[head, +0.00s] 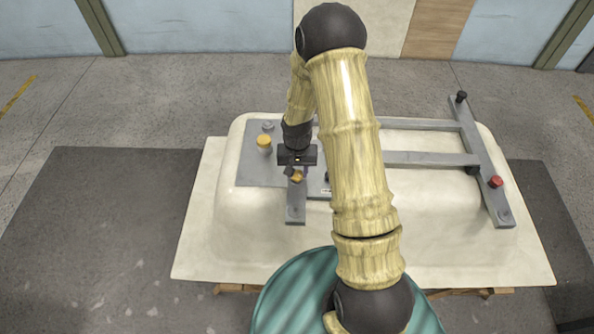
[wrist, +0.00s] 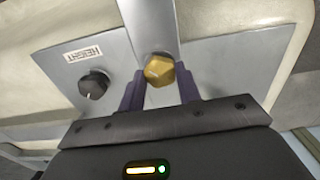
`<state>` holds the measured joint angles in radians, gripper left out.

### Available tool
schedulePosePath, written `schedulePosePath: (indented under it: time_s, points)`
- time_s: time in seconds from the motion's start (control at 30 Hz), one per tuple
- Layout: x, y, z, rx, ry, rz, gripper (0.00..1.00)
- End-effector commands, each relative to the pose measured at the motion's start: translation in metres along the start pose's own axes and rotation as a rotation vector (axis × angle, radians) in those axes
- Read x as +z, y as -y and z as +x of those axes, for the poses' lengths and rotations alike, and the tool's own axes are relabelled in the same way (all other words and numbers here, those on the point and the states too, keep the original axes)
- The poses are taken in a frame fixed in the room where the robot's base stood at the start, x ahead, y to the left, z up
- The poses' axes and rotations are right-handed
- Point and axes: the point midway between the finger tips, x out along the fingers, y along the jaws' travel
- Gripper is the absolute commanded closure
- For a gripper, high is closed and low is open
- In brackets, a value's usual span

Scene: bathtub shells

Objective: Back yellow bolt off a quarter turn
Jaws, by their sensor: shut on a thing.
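The yellow bolt (wrist: 159,69) is a gold hex head on a grey metal bar. In the wrist view it sits between the two dark fingers of my gripper (wrist: 160,84), which is shut on it. In the head view my gripper (head: 296,172) points down at the left part of the grey fixture, with the bolt (head: 297,177) showing at its fingertips. The bolt's far side shows in the wrist view; the lower part of its near side is close to the jaws.
An upturned cream bathtub shell (head: 240,240) carries the grey frame (head: 425,158). Another yellow round head (head: 264,141) stands left of my gripper. A black knob (wrist: 93,85) lies beside a HEIGHT label (wrist: 83,53). A red knob (head: 495,181) is at the right.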

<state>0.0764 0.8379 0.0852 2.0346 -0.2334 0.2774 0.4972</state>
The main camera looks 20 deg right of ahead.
Motion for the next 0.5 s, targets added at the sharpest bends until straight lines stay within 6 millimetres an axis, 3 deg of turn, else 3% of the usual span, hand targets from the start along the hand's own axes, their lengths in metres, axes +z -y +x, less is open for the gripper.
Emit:
schedulePosePath:
  time_s: [0.5]
  points:
    - [-0.0005, 0.0002, -0.0013, -0.001, -0.001, -0.485, 0.89]
